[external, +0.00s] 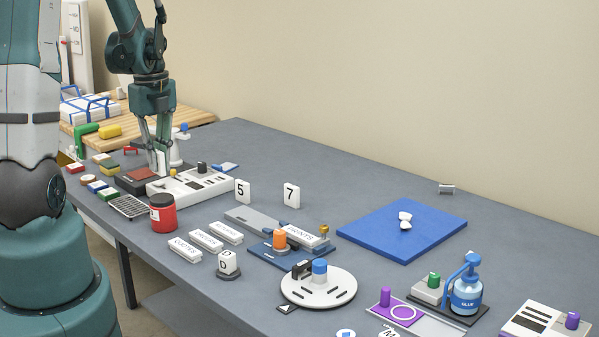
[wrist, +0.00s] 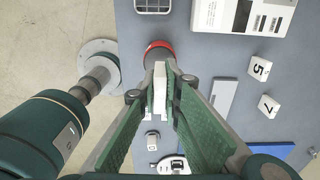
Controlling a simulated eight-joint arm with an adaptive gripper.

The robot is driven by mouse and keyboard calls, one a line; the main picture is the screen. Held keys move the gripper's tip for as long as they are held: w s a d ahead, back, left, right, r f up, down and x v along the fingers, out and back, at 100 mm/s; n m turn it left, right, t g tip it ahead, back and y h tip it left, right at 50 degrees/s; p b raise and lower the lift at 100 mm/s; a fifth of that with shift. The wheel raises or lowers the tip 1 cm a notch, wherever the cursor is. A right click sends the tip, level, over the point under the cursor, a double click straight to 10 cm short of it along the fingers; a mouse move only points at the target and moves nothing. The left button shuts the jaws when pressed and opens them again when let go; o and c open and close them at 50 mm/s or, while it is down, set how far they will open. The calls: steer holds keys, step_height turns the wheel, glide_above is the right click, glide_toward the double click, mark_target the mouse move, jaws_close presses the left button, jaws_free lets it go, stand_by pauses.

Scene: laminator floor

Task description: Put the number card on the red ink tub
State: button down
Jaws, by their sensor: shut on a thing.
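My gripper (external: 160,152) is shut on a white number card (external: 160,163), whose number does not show. In the wrist view the card (wrist: 160,88) stands edge-on between my fingertips (wrist: 160,80). The red ink tub (external: 163,216) stands on the grey table, with a dark top and a pale label. In the external view my gripper appears behind and above the tub, near the stamp pad and white device. In the wrist view the tub's red rim (wrist: 157,45) shows just beyond the card, which hides part of it.
Number cards 5 (external: 242,191) and 7 (external: 291,195) stand upright on the table. A white device (external: 190,186) and a dark stamp pad (external: 138,179) lie behind the tub. White labelled blocks (external: 206,240) sit to its right, and a wire tray (external: 128,207) to its left.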

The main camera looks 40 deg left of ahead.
mark_target(158, 173)
steer(key=shift+f, duration=1.1)
steer(key=shift+f, duration=2.1)
steer(key=shift+f, duration=0.1)
steer(key=c, duration=3)
jaws_free()
steer(key=o, duration=0.5)
steer(key=shift+r, duration=6.15)
